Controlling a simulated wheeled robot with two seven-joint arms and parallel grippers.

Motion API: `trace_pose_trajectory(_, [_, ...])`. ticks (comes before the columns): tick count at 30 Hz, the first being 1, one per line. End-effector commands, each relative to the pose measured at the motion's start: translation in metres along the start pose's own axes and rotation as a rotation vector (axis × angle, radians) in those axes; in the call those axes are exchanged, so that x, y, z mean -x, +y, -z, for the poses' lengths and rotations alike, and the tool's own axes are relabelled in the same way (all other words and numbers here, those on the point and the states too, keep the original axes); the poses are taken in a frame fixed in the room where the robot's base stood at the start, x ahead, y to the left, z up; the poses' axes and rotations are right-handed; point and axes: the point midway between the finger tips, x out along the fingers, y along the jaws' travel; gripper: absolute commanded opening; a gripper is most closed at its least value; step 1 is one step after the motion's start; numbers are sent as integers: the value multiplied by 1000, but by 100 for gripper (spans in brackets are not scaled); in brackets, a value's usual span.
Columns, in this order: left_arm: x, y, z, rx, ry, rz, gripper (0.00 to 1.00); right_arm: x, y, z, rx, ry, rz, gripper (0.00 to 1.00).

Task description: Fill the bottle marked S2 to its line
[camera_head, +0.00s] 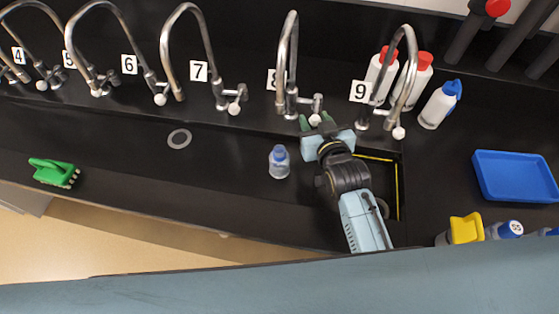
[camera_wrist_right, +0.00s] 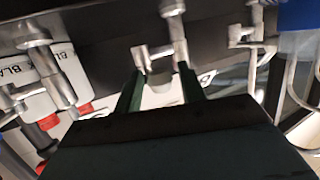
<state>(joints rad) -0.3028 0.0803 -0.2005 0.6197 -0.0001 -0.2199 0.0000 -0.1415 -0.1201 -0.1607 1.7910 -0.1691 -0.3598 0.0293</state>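A clear bottle with a blue top (camera_head: 279,163) stands upright in the black sink, below and in front of tap 8 (camera_head: 288,60). Its label and fill level are too small to read, and I see no clear stream of water. My right gripper (camera_head: 318,120) is at tap 8, close to its white-ended handle (camera_head: 315,118). In the right wrist view its green fingers (camera_wrist_right: 160,80) are spread apart, with the handle's pale knob (camera_wrist_right: 161,84) between their tips. I cannot tell whether they touch it. My left gripper is out of view.
Taps 7 (camera_head: 190,50) and 9 (camera_head: 408,75) flank tap 8. White bottles (camera_head: 382,75) stand behind tap 9. A blue tray (camera_head: 515,177) and a yellow-topped bottle (camera_head: 465,230) are at right. A green brush (camera_head: 54,172) lies at left.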

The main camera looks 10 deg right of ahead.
Motion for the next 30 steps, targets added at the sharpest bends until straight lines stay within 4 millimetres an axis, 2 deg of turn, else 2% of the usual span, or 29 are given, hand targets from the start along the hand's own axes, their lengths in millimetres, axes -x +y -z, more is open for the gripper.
trace_pose_trajectory(5, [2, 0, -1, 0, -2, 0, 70, 1, 4, 0, 2, 0, 0, 40])
trace_pose_trajectory(18, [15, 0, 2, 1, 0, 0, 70, 4, 44, 0, 4, -1, -1, 40])
trace_pose_trajectory(30, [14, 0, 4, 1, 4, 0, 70, 4, 43, -1, 0, 0, 0, 40])
